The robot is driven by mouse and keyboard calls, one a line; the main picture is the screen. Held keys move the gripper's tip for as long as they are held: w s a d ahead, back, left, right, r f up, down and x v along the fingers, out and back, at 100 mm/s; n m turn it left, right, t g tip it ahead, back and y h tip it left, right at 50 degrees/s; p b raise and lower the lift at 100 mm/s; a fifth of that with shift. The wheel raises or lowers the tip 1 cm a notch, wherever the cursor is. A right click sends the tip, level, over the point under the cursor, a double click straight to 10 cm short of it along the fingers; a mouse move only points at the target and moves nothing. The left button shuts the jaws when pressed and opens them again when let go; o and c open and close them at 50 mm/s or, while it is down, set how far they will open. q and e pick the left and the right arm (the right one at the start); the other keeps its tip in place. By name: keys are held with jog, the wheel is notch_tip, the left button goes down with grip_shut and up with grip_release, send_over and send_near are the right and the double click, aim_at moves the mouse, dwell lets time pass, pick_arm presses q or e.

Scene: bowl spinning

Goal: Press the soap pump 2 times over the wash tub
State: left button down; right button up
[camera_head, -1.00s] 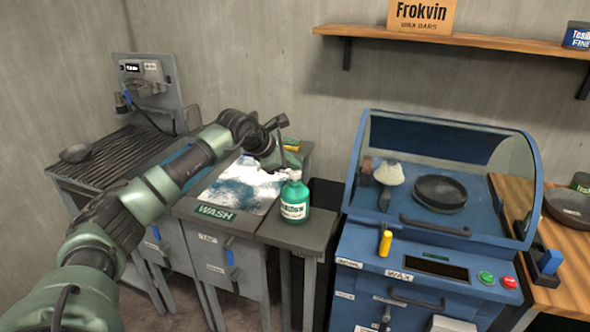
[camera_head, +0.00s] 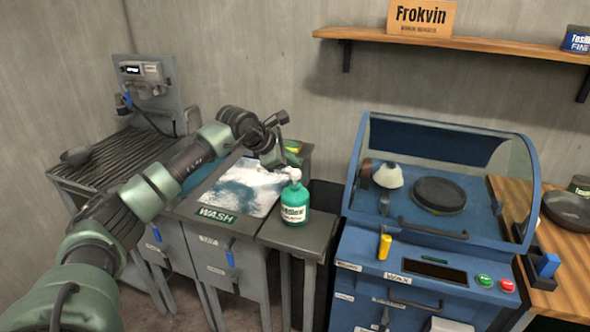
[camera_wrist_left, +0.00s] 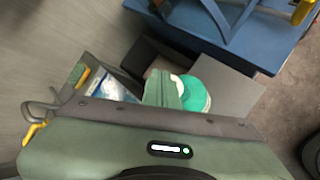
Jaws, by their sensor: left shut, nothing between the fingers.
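The soap pump bottle (camera_head: 294,204) is green with a white label and a pale pump head. It stands upright on a small dark side stand, just right of the wash tub (camera_head: 238,188), which holds foamy blue water behind a green WASH sign. My left gripper (camera_head: 290,166) is shut and empty. It is right at the pump head, above the bottle; I cannot tell whether it touches. In the left wrist view the bottle (camera_wrist_left: 194,95) shows beside the gripper finger (camera_wrist_left: 161,88), partly hidden by it. My right gripper is in no view.
A blue wax machine (camera_head: 420,245) with a clear hood stands to the right. A ribbed drain board (camera_head: 110,160) with a dark bowl (camera_head: 76,156) is at the left. A wooden shelf (camera_head: 470,42) hangs on the back wall. My left arm spans over the tub.

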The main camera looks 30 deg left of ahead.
pick_arm(q)
jog(key=shift+r, duration=0.15)
notch_tip(320, 180, up, 5)
jog(key=p, duration=0.3)
dwell(0.4)
jog(key=shift+d, duration=0.1)
dwell(0.5)
